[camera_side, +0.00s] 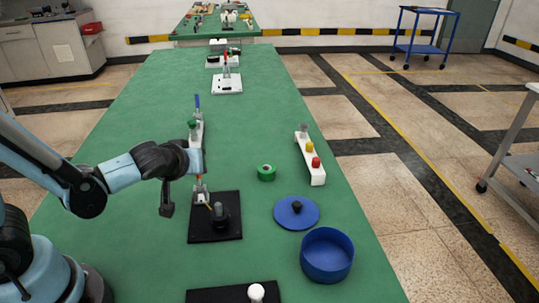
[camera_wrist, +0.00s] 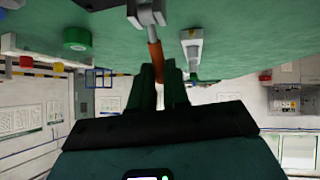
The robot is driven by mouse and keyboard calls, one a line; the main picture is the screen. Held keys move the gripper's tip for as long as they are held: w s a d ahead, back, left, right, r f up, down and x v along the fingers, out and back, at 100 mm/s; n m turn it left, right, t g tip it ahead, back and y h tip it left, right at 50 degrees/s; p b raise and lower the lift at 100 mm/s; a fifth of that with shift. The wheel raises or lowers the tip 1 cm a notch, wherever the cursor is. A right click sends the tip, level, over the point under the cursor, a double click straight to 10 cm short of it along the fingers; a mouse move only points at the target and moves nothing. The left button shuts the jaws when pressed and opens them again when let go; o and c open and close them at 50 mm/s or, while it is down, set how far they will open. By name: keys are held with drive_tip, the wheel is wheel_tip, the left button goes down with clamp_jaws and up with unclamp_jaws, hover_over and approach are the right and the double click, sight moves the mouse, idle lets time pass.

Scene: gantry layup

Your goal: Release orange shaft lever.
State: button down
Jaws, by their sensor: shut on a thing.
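The orange shaft lever (camera_wrist: 156,58) shows in the wrist view as an orange handle on a grey shaft, rising from a metal bracket (camera_wrist: 147,12). My gripper (camera_wrist: 159,73) has its two dark green fingers closed around the handle's end. In the side view, my gripper (camera_side: 198,174) is at the bracket (camera_side: 201,192) by the back left of a black square plate (camera_side: 228,228). Only a small bit of orange shows there; the rest of the lever is hidden by the gripper.
A blue lever (camera_side: 197,102) stands behind the gripper. A white block (camera_side: 318,176) with coloured buttons, a green ring (camera_side: 266,172), a blue lid (camera_side: 282,212) and a blue bowl (camera_side: 327,267) are to the right. A white knob (camera_side: 256,292) is in front. The right table edge is mostly clear.

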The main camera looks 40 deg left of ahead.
drive_tip(key=shift+d, duration=0.1)
idle(0.5)
drive_tip(key=c, duration=1.1)
unclamp_jaws()
drive_tip(key=shift+s+r, duration=0.1)
drive_tip(key=shift+s, duration=0.05)
drive_tip(key=v, duration=1.1)
drive_tip(key=shift+s+d, duration=0.3)
drive_tip(key=shift+s, duration=0.05)
drive_tip(key=shift+r, duration=0.1)
drive_tip(key=m+h, duration=0.1)
drive_tip(key=m, duration=0.1)
drive_tip(key=w+m+g+h, duration=0.1)
drive_tip(key=m+h, duration=0.1)
drive_tip(key=m, duration=0.1)
drive_tip(key=w+a+m+h, duration=0.1)
drive_tip(key=m+h, duration=0.1)
drive_tip(key=m, duration=0.1)
drive_tip(key=shift+w+a+f, duration=0.1)
drive_tip(key=shift+w+f, duration=0.15)
drive_tip(key=shift+f, duration=0.1)
